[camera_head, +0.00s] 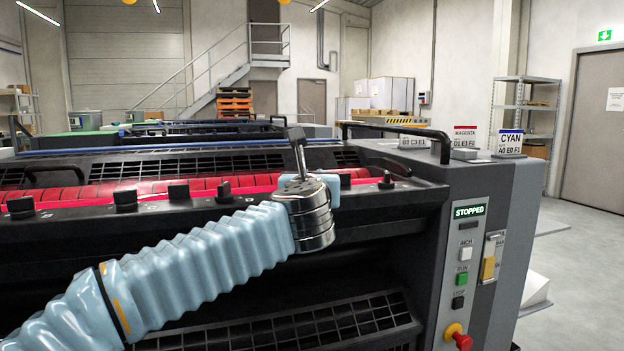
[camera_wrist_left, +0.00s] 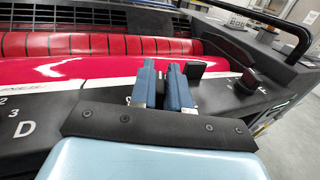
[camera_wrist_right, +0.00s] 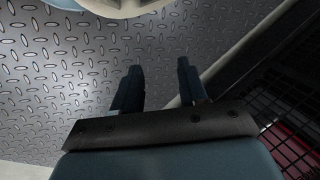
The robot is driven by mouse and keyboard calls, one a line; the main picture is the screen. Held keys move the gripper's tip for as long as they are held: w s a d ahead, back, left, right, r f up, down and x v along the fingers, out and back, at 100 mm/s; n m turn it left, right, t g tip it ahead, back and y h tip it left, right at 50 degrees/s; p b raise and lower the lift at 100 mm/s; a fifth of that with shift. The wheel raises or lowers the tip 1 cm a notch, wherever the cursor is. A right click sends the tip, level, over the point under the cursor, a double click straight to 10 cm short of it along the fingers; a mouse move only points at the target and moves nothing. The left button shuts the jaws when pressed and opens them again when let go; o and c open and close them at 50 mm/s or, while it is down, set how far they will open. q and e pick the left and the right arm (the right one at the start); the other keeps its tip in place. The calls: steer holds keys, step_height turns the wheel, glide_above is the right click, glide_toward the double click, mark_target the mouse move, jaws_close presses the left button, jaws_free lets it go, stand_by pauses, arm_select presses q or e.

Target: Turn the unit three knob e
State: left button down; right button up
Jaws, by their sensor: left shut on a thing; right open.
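The front ink unit (camera_head: 390,210) has a row of black knobs along a ledge below a red roller. In the left wrist view, my left gripper (camera_wrist_left: 162,72) is shut at the knob position right of the letter D. A black knob piece (camera_wrist_left: 190,69), which looks like knob e, shows behind its right finger. The rest of this knob is hidden by the fingers. The neighbouring knob (camera_wrist_left: 249,81) is to the right, apart from the gripper. In the head view my left wrist covers knob e. My right gripper (camera_wrist_right: 155,88) is open and empty above a diamond-plate floor.
Other knobs (camera_head: 223,191) line the ledge to the left. A rail (camera_head: 430,132) rises at the unit's right end. The side panel has a STOPPED display (camera_head: 468,211) and a red emergency button (camera_head: 459,338). Cards for CYAN (camera_head: 510,141) and MAGENTA (camera_head: 465,136) stand behind.

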arm_select(q)
steer(key=n+y, duration=0.2)
steer(key=y, duration=0.1)
steer(key=shift+d+y, duration=0.15)
steer(key=shift+y, duration=0.15)
steer(key=shift+r+n+g+y+p, duration=0.1)
steer(key=shift+n+g+y+p, duration=0.2)
steer(key=shift+n+y+p, duration=0.55)
steer(key=n+g+y+p, duration=0.1)
steer(key=n+y, duration=0.1)
steer(key=y, duration=0.1)
steer(key=n+g+y+p, duration=0.1)
steer(key=n+y, duration=0.1)
steer(key=y, duration=0.1)
steer(key=shift+g+p, duration=0.3)
steer(key=shift+p, duration=0.1)
steer(key=shift+n+g+y+p, duration=0.75)
steer(key=shift+g+y, duration=0.05)
steer(key=shift+y, duration=0.15)
steer(key=c, duration=1.2)
jaws_free()
steer(key=b+v, duration=0.1)
steer(key=v, duration=1.2)
steer(key=shift+s+d, duration=0.3)
